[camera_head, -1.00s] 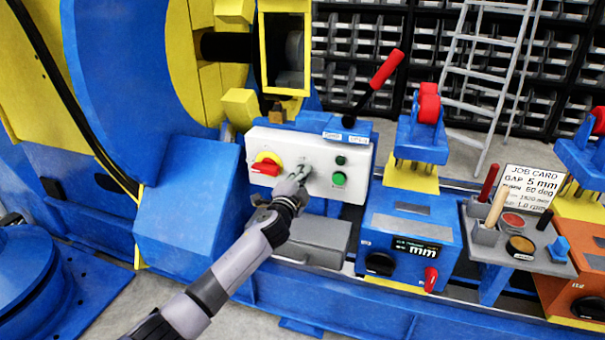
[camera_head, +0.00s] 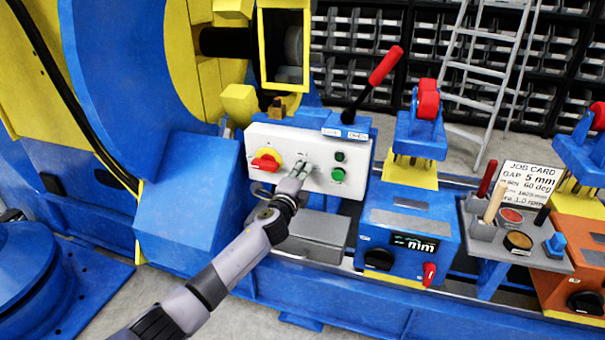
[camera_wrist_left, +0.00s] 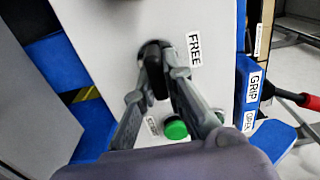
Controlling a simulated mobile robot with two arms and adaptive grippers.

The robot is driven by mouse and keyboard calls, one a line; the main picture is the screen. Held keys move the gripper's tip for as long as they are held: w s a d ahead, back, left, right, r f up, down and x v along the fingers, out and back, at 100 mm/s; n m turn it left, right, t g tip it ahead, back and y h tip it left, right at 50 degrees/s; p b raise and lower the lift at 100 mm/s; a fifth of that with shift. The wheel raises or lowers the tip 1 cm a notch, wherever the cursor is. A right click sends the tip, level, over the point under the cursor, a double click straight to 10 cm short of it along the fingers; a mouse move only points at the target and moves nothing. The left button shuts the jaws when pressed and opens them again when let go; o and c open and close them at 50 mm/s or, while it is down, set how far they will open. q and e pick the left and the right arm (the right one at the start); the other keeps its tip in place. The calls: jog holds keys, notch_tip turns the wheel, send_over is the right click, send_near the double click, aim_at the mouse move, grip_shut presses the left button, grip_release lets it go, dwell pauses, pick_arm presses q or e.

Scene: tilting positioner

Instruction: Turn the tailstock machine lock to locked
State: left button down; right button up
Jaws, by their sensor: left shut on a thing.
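The white control panel (camera_head: 322,150) of the tailstock stands on the blue machine base. The lock knob is a small black knob (camera_wrist_left: 155,72) on this panel, seen in the left wrist view beside a FREE label (camera_wrist_left: 194,48). A second small label (camera_wrist_left: 152,125) is too small to read. My left gripper (camera_head: 302,176) reaches up to the middle of the panel. In the left wrist view its two fingers (camera_wrist_left: 161,75) are closed on the knob from either side. The fingers hide part of the knob, so its exact pointing is hard to tell. My right gripper is not in view.
A red rotary switch on yellow (camera_head: 266,161) sits left of the gripper, and a green button (camera_head: 338,174) close to its right. A red-handled lever (camera_head: 384,66) rises above the panel by the GRIP label (camera_wrist_left: 254,87). A grey block (camera_head: 318,235) lies below.

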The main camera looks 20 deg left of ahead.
pick_arm(q)
jog(key=shift+f, duration=0.1)
jog(key=c, duration=1.8)
grip_release()
jog(key=shift+o, duration=0.7)
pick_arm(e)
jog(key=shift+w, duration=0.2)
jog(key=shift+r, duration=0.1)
pick_arm(q)
jog(key=s, duration=1.2)
jog(key=shift+a, duration=0.2)
